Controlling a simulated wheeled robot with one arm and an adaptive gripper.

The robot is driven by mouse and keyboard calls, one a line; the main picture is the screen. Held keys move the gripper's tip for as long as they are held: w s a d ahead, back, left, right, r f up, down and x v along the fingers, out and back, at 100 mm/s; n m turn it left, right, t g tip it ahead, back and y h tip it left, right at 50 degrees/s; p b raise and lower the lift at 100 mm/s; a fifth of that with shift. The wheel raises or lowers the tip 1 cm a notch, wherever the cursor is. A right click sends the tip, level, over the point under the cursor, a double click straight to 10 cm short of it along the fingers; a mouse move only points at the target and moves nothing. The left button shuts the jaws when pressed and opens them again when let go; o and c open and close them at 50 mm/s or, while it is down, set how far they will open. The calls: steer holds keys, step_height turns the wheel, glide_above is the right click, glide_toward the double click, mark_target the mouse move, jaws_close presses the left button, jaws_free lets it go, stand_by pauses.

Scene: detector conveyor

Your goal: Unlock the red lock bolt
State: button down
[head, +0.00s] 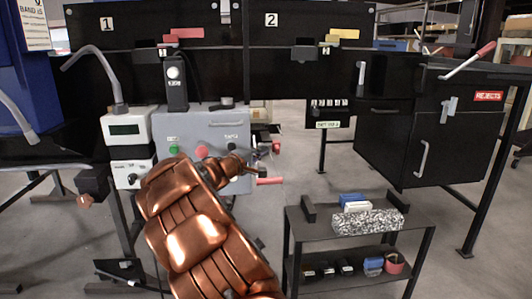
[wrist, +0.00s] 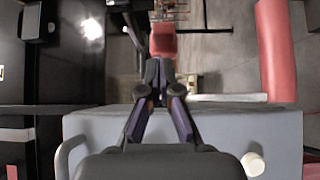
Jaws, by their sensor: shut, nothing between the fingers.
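My gripper (wrist: 159,78) is shut and empty, its fingertips pointing at a small red block (wrist: 163,40). The tips appear close to the block, but I cannot tell whether they touch it. A longer red bar (wrist: 276,50) stands to the right in the wrist view. In the head view my gripper (head: 246,170) is at the right side of the grey control box (head: 203,124). A red bar (head: 269,181) sticks out just below and right of the fingers, and a smaller red piece (head: 276,148) shows above it. I cannot tell for certain which is the lock bolt.
The grey box carries a green button (head: 174,149) and a red button (head: 201,152). A low black cart (head: 300,238) with boxes stands to the right. A black cabinet with a rejects sign (head: 488,96) is at far right. Open floor lies between them.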

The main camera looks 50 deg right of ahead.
steer(key=w+a+p, duration=0.1)
steer(key=a, duration=1)
steer(key=shift+w, duration=0.4)
steer(key=s+a+r+m+g+y+p, duration=0.1)
steer(key=s+a+r+m+y+p, duration=0.15)
steer(key=s+a+r+p, duration=0.5)
steer(key=s+a+r+m+g+y+p, duration=0.15)
steer(key=s+a+y+p, duration=0.35)
steer(key=s, duration=0.5)
steer(key=s+a+r+n+y+p, duration=0.1)
steer(key=s+a+y+p, duration=0.2)
steer(key=a, duration=0.7)
steer(key=s+a+r+n+t+y+p, duration=0.1)
steer(key=s+a+r+n+y+p, duration=0.1)
steer(key=s+a+y+p, duration=0.2)
steer(key=s+a+r+n+y+p, duration=0.1)
steer(key=s+a+r+y+p, duration=0.1)
steer(key=s+a+p, duration=0.4)
steer(key=a+y+p, duration=0.1)
steer(key=a+p, duration=0.3)
steer(key=a, duration=0.5)
steer(key=shift+s+a, duration=0.25)
steer(key=shift+a, duration=0.1)
